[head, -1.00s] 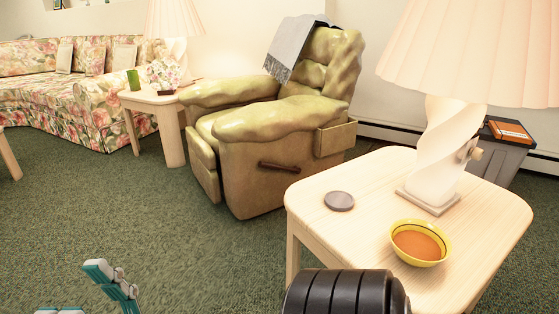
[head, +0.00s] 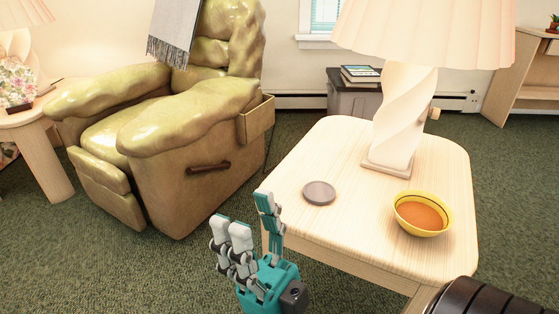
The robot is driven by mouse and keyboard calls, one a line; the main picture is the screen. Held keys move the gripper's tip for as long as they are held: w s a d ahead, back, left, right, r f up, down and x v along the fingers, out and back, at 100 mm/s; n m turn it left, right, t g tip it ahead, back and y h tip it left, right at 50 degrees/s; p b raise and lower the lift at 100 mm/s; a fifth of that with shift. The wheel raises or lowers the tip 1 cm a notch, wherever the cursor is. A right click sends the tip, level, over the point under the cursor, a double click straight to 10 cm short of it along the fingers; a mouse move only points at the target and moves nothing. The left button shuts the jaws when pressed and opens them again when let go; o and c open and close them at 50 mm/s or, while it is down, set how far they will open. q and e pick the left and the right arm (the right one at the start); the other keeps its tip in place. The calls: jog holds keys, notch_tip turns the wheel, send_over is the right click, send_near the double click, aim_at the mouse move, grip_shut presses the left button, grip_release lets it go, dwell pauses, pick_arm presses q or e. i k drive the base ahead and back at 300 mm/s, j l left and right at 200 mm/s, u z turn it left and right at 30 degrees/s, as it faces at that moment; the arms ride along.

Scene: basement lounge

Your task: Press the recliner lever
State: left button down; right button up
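The recliner (head: 165,185) is glossy olive-green and stands left of centre, with its side panel towards me. Its dark brown lever (head: 209,167) sticks out level on that side panel and is in plain sight. My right gripper (head: 248,213), teal with grey-white fingers, points up in the lower middle, below and a little right of the lever in the picture. Its fingers are spread apart with nothing between them. It looks clear of the lever; the depth between them is hard to judge. My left gripper is not in view.
A light wooden side table (head: 350,225) stands close on the right, with a grey coaster (head: 319,193), a yellow bowl (head: 422,214) and a lamp (head: 398,118). Its left edge is near my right gripper. Green carpet (head: 150,270) is clear in front of the recliner.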

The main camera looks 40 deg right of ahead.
aim_at(209, 168)
jog(key=i+j+z, duration=0.15)
jog(key=i+z, duration=0.15)
jog(key=z, duration=0.15)
jog(key=i+j+z, duration=0.2)
jog(key=z, duration=0.25)
jog(key=i+j+z, duration=0.25)
jog(key=z, duration=0.2)
jog(key=i+j+z, duration=0.15)
jog(key=j+z, duration=0.8)
jog(key=i+l, duration=0.05)
